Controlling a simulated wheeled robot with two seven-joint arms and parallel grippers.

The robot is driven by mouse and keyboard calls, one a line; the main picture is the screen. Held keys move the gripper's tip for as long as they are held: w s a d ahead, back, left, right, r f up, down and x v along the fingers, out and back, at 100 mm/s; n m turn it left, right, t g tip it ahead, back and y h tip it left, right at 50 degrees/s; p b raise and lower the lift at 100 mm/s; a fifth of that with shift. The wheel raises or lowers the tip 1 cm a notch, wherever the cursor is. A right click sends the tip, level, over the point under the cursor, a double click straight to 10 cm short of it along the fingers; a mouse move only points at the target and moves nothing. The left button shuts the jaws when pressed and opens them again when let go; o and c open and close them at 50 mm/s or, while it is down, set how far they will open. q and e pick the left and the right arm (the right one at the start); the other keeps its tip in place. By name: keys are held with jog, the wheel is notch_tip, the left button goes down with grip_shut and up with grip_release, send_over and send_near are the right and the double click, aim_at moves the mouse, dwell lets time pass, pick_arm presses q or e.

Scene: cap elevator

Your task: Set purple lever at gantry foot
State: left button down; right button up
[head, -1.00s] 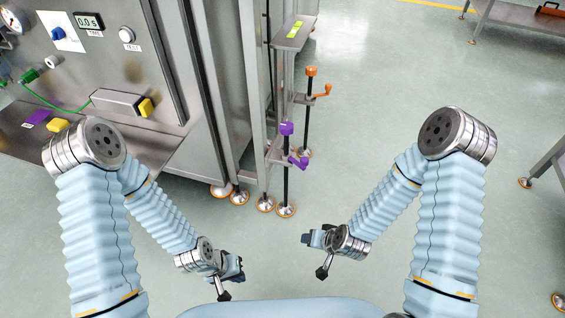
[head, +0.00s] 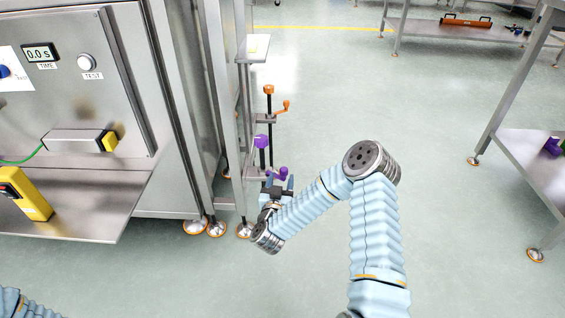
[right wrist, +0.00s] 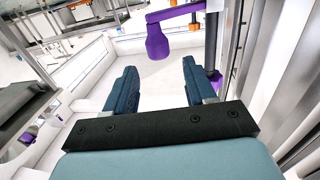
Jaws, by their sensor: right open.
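The purple lever (head: 283,172) is low on the gantry foot, beside a dark post with a purple top knob (head: 261,141). In the right wrist view the lever's arm reaches left from the post and ends in a hanging purple knob (right wrist: 159,43). My right gripper (head: 279,184) is at the lever in the head view. In the right wrist view my right gripper (right wrist: 160,82) is open, its fingers spread, with the knob just beyond and between the fingertips. I see no contact. My left gripper is out of view.
An orange-handled post (head: 269,91) stands behind the purple one. The steel cabinet (head: 125,90) and its shelf (head: 100,210) fill the left, with a yellow device (head: 28,195) on the shelf. Steel tables stand at the right and back. The floor (head: 400,110) between is clear.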

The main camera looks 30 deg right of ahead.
jog(key=x, duration=0.8)
jog(key=shift+f, duration=0.15)
grip_shut()
